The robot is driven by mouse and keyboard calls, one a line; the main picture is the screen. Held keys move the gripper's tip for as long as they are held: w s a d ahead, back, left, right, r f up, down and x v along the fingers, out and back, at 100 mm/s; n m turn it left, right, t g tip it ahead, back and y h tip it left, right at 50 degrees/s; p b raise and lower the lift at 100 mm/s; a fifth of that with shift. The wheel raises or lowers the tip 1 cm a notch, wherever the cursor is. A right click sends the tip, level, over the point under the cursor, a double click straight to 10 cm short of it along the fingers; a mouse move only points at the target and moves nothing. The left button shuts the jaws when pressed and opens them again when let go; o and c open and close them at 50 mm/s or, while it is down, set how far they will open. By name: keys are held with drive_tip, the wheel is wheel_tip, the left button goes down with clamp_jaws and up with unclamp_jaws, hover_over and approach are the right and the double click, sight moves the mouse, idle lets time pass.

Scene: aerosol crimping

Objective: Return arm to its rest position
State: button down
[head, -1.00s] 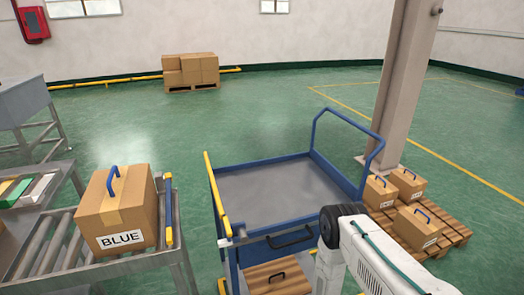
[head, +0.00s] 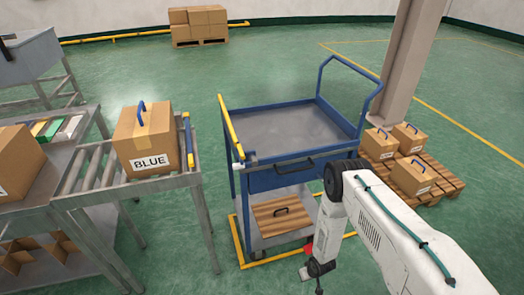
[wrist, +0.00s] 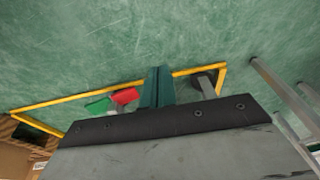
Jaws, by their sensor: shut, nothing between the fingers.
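My gripper (wrist: 157,88) shows in the wrist view as a narrow dark teal piece, its fingers together with nothing between them. In the head view my white arm (head: 395,240) reaches in from the lower right and bends down. Its dark end (head: 319,268) hangs low in front of the blue trolley's right side, above the floor. The fingertips are hard to make out there. A scratched grey plate (wrist: 190,155) with a dark bolted edge fills the lower wrist view; I cannot tell what it belongs to.
A box marked BLUE (head: 147,140) stands on the roller conveyor (head: 85,180). A pallet (head: 448,184) with boxes stands right. Red (wrist: 125,96) and green (wrist: 97,106) pieces lie low inside yellow floor lines.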

drive_tip(key=s+d+r+g+h, duration=0.2)
drive_tip(key=s+d+r+g, duration=0.15)
drive_tip(key=s, duration=0.35)
wheel_tip(320, 180, up, 47)
drive_tip(key=w+d+m+g, duration=0.2)
drive_tip(key=w+d+g, duration=0.1)
drive_tip(key=s+r+t, duration=0.2)
drive_tip(key=s+r, duration=0.5)
drive_tip(key=r, duration=0.3)
drive_tip(key=s+r+m+t, duration=0.1)
drive_tip(key=s+r, duration=0.6)
drive_tip(key=r, duration=0.3)
drive_tip(key=s+r+t, duration=0.2)
drive_tip(key=s+r, duration=0.5)
drive_tip(key=r, duration=0.4)
drive_tip(key=shift+s+d+m+t, duration=0.15)
drive_tip(key=shift+s+m+t, duration=0.15)
drive_tip(key=shift+t, duration=0.05)
